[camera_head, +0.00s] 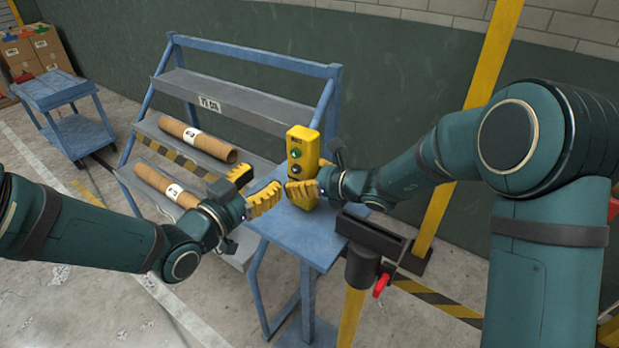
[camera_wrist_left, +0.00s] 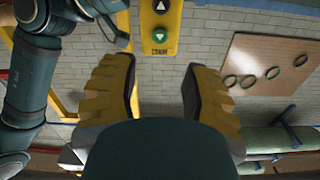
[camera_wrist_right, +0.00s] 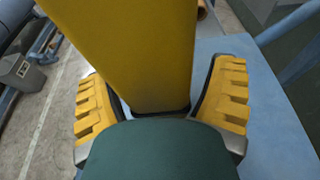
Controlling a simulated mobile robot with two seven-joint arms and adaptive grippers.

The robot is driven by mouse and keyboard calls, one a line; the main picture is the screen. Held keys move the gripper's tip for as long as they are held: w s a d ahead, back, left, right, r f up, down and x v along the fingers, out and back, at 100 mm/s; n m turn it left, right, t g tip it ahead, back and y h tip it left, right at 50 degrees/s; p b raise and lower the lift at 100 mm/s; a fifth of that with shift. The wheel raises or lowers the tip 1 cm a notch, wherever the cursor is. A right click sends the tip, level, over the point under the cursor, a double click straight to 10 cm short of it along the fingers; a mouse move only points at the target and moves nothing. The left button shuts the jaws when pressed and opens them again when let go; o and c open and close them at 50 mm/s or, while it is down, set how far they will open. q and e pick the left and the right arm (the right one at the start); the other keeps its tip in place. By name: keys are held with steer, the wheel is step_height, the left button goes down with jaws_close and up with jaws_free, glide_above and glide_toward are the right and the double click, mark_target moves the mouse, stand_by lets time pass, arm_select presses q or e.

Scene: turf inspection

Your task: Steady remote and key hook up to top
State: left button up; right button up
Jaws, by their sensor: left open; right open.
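The yellow remote (camera_head: 303,157) stands upright on the blue table (camera_head: 296,232), with green and dark buttons on its face. It also shows in the left wrist view (camera_wrist_left: 160,28), with arrow buttons, beyond the fingertips. My left gripper (camera_head: 256,186) is open and empty, just left of the remote. My right gripper (camera_head: 318,176) is open at the remote's right side. In the right wrist view the remote's plain yellow side (camera_wrist_right: 130,50) stands between the open fingers; whether they touch it I cannot tell. I cannot make out a key hook.
A blue rack (camera_head: 255,55) with cardboard tubes (camera_head: 197,139) stands behind on the left. A black holder on a yellow post (camera_head: 369,236), with a red handle, stands right of the table. A yellow pole (camera_head: 440,200) rises behind. A blue cart (camera_head: 70,125) is far left.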

arm_select(q)
steer(key=shift+o, duration=0.3)
arm_select(e)
steer(key=c, duration=1.4)
arm_select(q)
jaws_close()
